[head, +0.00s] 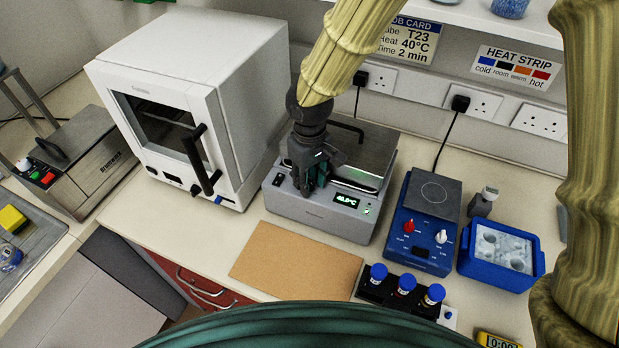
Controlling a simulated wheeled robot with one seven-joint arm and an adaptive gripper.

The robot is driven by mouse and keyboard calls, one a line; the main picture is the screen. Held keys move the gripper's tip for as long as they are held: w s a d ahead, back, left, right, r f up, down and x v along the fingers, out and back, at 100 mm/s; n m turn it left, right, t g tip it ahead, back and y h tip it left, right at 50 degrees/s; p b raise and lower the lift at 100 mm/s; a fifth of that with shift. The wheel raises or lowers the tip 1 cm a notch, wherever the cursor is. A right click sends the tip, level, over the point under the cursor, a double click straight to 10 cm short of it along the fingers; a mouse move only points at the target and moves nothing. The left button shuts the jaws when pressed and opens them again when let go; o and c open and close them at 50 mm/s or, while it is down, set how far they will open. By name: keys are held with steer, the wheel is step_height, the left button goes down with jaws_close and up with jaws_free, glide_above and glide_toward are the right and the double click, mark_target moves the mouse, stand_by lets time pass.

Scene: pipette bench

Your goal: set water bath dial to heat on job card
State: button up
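The water bath (290,206) is a grey box with a metal lid (362,152), at the middle of the bench. Its green display (347,200) shows a small reading that looks like about 40 °C, but the digits are hard to read. My gripper (305,189) points down at the bath's front panel, just left of the display. The dial is hidden, apparently behind my gripper, and I cannot tell whether the fingers touch or hold it. The job card (408,42), partly covered by my arm, reads T23, heat 40 °C, time 2 min.
A white oven (222,95) stands left of the bath. A blue hotplate stirrer (424,225) and a blue ice box (500,262) stand right. A brown mat (296,260) and a rack with blue-capped tubes (404,290) lie in front. The heat strip sign (516,68) is behind.

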mark_target(311, 182)
step_height(311, 182, up, 12)
stand_by(0.8)
steer(key=shift+s+d+f, duration=0.1)
stand_by(0.4)
